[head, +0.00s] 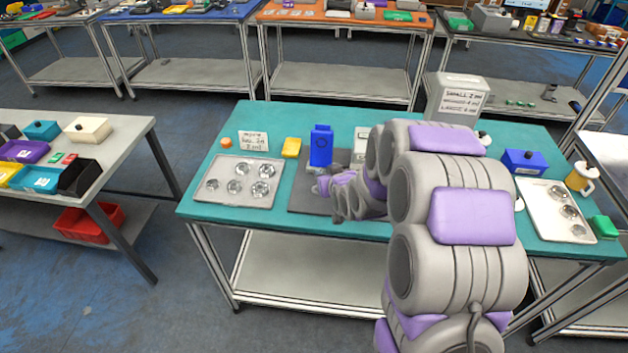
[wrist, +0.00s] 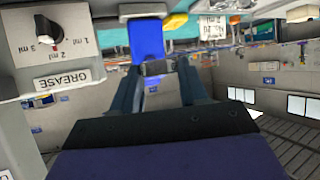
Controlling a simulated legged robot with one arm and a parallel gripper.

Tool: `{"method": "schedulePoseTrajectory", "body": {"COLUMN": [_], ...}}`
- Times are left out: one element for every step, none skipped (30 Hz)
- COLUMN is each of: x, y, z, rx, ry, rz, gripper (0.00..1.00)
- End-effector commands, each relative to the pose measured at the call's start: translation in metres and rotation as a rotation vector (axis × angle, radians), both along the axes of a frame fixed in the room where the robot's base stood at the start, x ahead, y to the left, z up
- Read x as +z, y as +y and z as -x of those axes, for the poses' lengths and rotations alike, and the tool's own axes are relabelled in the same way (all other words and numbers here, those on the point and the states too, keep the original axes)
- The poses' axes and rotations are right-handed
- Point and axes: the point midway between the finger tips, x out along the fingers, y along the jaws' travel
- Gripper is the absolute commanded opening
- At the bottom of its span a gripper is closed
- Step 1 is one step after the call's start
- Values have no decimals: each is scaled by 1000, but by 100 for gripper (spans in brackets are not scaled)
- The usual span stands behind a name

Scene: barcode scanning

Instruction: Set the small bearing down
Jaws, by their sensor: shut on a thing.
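My gripper (head: 322,184) is over the dark grey mat (head: 302,198) on the teal table, in front of the blue container. In the wrist view my gripper (wrist: 155,74) has its fingertips closed on a small grey metallic piece (wrist: 154,67), which appears to be the small bearing. Its shape is hard to make out, and the head view does not show it clearly. Whether it touches the mat cannot be told. A grey tray (head: 222,199) at the left holds several bearings.
The grease dispenser with a dial (wrist: 60,45) is close beside my gripper in the wrist view. The blue container (head: 321,146), a yellow block (head: 291,147) and a sign card (head: 253,141) stand behind. A white tray (head: 541,215) with bearings lies right. My arm hides the table's middle.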

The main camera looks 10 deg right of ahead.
Motion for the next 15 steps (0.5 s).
{"method": "schedulePoseTrajectory", "body": {"x": [-9, -13, -19, -23, -27, -33, -36, -39, -43, -46, -48, -51, -53, -55, -57], "y": [-11, -15, -20, -24, -27, -32, -36, -39, -44, -47, -50, -54, -57, -59, -63], "z": [4, 6, 9, 12, 15, 20, 23, 26, 31, 35, 39, 44, 48, 52, 56], "rx": [18, 38, 62, 79, 98, 123, 141, 160, 184, 203, 221, 242, 258, 274, 291], "ry": [2, 2, 2, 3, 3, 4, 3, 2, 1, 0, -1, -2, -2, -2, -2], "rz": [-3, -2, -3, -4, -3, -3, -4, -4, -4, -3, -3, -3, -4, -3, -5], "gripper": [12, 12, 12, 12, 12, 12, 12, 12, 12, 12, 12, 12, 12, 12, 12]}}
